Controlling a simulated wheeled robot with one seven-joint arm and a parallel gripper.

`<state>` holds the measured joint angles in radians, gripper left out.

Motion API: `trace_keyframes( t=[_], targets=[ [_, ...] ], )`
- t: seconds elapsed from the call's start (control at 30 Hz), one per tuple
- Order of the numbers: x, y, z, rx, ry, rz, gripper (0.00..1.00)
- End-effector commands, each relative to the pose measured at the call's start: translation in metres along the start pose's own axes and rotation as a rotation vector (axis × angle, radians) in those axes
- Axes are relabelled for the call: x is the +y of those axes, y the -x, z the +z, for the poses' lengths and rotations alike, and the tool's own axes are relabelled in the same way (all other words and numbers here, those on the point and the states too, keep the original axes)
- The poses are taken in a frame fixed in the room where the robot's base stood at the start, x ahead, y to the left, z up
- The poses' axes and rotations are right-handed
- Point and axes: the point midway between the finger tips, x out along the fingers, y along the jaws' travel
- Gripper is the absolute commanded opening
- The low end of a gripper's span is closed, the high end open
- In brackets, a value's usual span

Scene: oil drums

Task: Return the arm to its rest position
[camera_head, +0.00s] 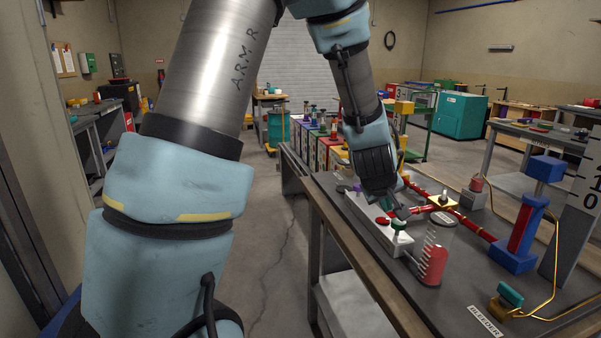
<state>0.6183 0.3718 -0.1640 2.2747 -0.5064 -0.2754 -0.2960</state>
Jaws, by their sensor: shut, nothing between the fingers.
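My arm (210,80) fills the left and upper middle of the head view and bends down over the bench. Its wrist ends in my gripper (402,213), which points down at the bench's left part. The gripper is shut and empty. Its tips are just above or beside a green knob (398,225) on a white block (372,222); I cannot tell whether they touch.
The dark bench (345,262) holds a clear cylinder with red liquid (433,262), red pipes (475,226), a blue and red stand (522,238) and a green-handled valve (508,298) near a BLEEDER label (484,320). Coloured boxes (325,148) stand behind. Floor (262,215) left of the bench is clear.

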Motion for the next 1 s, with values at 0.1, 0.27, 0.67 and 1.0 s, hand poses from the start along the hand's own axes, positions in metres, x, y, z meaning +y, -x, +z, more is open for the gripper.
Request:
trace_keyframes(
  t=[0.1, 0.27, 0.67, 1.0],
  targets=[
    [-0.068, 0.029, -0.021, -0.063, -0.06, -0.096, 0.0],
    [-0.169, 0.086, -0.021, -0.207, -0.145, -0.243, 0.0],
    [-0.285, 0.182, 0.02, -0.458, -0.206, -0.42, 0.0],
    [-0.286, 0.184, 0.021, -0.463, -0.208, -0.422, 0.0]
  ],
)
